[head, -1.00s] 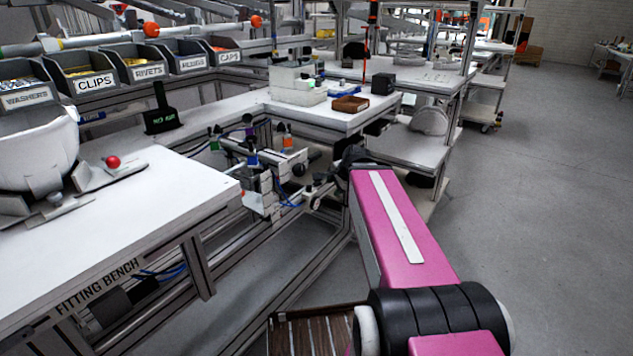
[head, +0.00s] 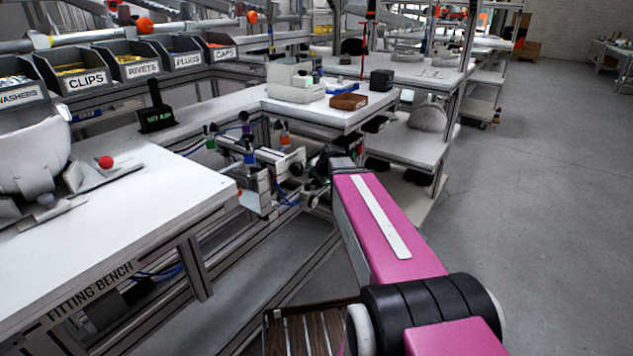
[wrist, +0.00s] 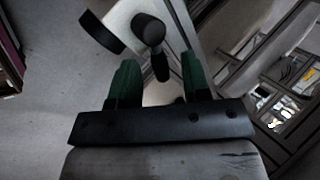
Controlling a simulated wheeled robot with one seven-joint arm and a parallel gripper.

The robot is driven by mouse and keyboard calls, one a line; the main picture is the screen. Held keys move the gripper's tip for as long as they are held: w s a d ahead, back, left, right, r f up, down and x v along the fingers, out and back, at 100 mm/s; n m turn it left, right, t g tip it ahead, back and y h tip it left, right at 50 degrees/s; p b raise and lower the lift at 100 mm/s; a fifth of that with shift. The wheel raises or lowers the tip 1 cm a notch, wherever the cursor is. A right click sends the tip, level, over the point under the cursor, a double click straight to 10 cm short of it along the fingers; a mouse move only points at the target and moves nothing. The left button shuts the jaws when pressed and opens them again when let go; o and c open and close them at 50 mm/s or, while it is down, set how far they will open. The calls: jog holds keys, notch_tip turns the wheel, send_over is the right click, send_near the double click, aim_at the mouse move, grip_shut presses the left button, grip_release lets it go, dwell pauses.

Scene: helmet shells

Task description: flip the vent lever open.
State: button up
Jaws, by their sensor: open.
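In the wrist view my gripper (wrist: 157,64) is open, its two green fingers apart. A dark part with a round head and a narrow stem (wrist: 160,66) shows in the gap between the fingers, in front of a pale panel. I cannot tell whether it is the vent lever, or whether the fingers touch it. In the head view a white helmet shell (head: 32,158) stands at the left on the fitting bench (head: 150,205). Beside it is a red ball knob (head: 105,162) on a grey mount. My gripper is small and hard to make out there, beyond the bench's right end.
Labelled bins (head: 88,78) line the back of the bench. A black stand (head: 156,117) is on the rear worktop. Another table with a brown tray (head: 349,101) stands beyond my arm. The floor on the right (head: 540,210) is open.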

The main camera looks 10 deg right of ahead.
jog(key=shift+c, duration=0.2)
grip_shut()
jog(key=shift+w+n+g+y, duration=0.2)
jog(key=shift+n+y, duration=0.15)
jog(key=shift+n, duration=0.3)
jog(key=shift+w+n+g+y, duration=0.15)
jog(key=shift+n+y, duration=0.2)
jog(key=shift+n, duration=0.3)
jog(key=shift+o, duration=0.2)
grip_release()
jog(key=shift+r, duration=0.1)
jog(key=s+d+r, duration=0.4)
jog(key=s+d, duration=0.4)
jog(key=s, duration=0.4)
jog(key=shift+d, duration=0.25)
